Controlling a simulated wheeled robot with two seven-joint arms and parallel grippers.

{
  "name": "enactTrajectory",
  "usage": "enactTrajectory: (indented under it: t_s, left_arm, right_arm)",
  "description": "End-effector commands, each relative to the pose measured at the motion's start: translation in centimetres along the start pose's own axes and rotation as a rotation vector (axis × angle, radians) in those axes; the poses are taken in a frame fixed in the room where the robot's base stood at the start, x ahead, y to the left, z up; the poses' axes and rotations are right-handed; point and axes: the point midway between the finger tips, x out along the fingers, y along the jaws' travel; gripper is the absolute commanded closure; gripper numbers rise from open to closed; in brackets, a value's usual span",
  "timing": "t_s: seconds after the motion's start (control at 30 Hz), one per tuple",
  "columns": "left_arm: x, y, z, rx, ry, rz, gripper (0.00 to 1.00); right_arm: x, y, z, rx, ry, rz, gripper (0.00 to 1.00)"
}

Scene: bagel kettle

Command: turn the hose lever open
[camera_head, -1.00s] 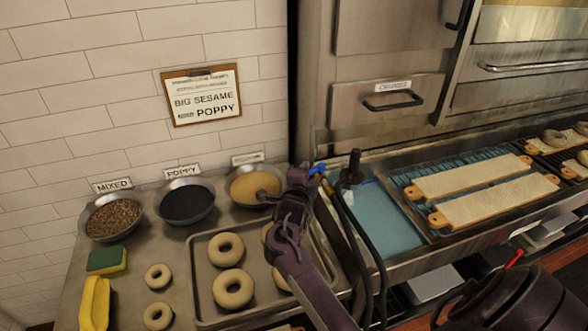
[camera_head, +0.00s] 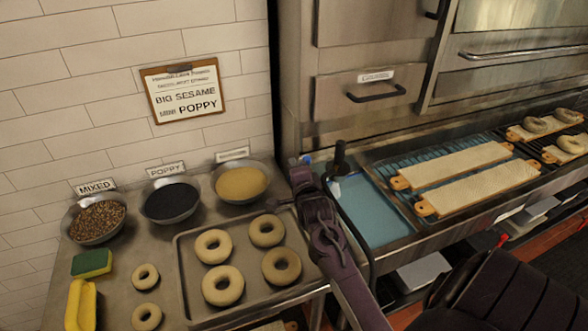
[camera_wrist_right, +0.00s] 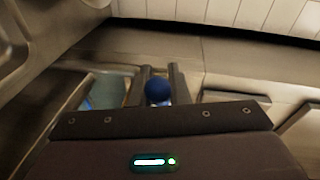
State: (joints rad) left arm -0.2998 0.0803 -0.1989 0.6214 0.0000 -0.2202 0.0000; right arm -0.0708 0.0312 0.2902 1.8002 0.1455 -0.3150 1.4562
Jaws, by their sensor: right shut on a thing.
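The blue hose lever (camera_wrist_right: 158,90) shows as a rounded blue end between the two dark fingers of my right gripper (camera_wrist_right: 159,78) in the right wrist view. In the head view, a small blue bit of the lever (camera_head: 306,159) shows at the tip of my right gripper (camera_head: 301,171), by the sink's left edge. The gripper is shut on the lever. It hides most of the lever and valve, so the lever's angle cannot be told. The black hose (camera_head: 371,262) hangs down beside my right arm. My left gripper is not in view.
A black-handled nozzle (camera_head: 340,160) stands upright at the blue-water basin (camera_head: 375,211). A tray (camera_head: 187,282) of bagels lies left of my arm, with seed bowls behind it. Bagel boards (camera_head: 455,165) lie to the right. The steel oven front (camera_head: 360,100) rises behind.

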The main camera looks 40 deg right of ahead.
Motion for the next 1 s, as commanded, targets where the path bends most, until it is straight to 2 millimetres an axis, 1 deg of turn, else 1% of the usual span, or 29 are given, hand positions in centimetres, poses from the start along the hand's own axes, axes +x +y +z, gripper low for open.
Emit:
enactTrajectory:
  t_s: [0.17,0.2,0.33,0.57,0.67,0.77,1.0]
  left_arm:
    - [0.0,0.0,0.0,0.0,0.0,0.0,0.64]
    - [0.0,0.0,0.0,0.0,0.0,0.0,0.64]
    - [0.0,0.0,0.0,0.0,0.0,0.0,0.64]
    - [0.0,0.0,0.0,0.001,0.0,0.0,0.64]
    - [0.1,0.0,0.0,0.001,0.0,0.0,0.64]
    - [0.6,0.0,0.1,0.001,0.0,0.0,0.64]
    - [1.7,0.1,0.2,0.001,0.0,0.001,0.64]
  right_arm:
    - [0.0,0.0,-0.1,0.0,0.002,0.0,1.0]
    - [0.0,0.0,-0.1,0.0,0.002,0.0,0.8]
    - [0.0,0.0,-0.1,0.0,0.002,-0.001,0.63]
    - [0.0,0.0,0.0,0.001,0.002,-0.001,0.63]
    - [-0.3,0.1,0.0,0.001,0.001,0.0,0.63]
    - [-1.3,0.2,0.1,0.002,0.001,0.0,0.63]
    - [-5.3,0.3,0.0,0.002,0.002,0.001,0.63]
